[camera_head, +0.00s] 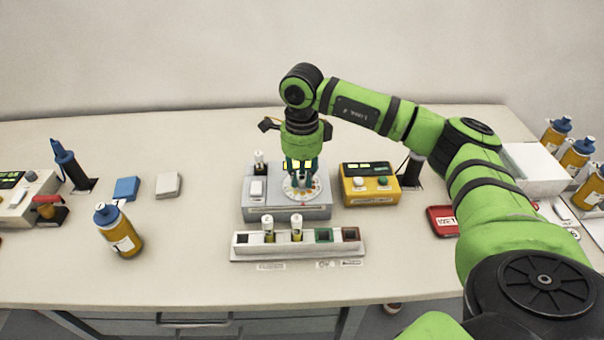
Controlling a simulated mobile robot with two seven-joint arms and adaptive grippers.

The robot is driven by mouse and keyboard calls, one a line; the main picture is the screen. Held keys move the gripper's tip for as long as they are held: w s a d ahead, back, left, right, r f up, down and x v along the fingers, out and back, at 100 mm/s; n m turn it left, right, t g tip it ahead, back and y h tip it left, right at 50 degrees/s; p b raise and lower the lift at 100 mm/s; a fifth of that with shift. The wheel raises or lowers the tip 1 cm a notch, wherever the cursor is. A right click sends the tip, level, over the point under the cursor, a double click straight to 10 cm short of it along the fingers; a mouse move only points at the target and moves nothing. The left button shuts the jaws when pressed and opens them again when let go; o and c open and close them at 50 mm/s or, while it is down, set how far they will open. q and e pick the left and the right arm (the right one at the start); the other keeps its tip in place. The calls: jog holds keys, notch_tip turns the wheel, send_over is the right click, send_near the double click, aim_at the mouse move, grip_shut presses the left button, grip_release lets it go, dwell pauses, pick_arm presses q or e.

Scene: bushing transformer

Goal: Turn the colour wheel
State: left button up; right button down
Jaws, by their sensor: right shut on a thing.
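The colour wheel (301,189) is a pale disc with small coloured patches, on top of a grey instrument (288,213) in the middle of the table. My right gripper (300,178) points straight down over the wheel. Its fingers are at the wheel's middle and shut on it; they hide the centre and the far part of the disc. My left gripper is not in the camera_head view.
A rack (255,245) with two vials stands in front of the instrument. A yellow box (370,184) stands to its right, near a red device (442,221). An orange bottle (119,231) stands at left. Bare table lies between bottle and rack.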

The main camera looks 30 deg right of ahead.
aim_at(302, 177)
jog(key=c, duration=1.1)
grip_release()
notch_tip(302, 177, up, 12)
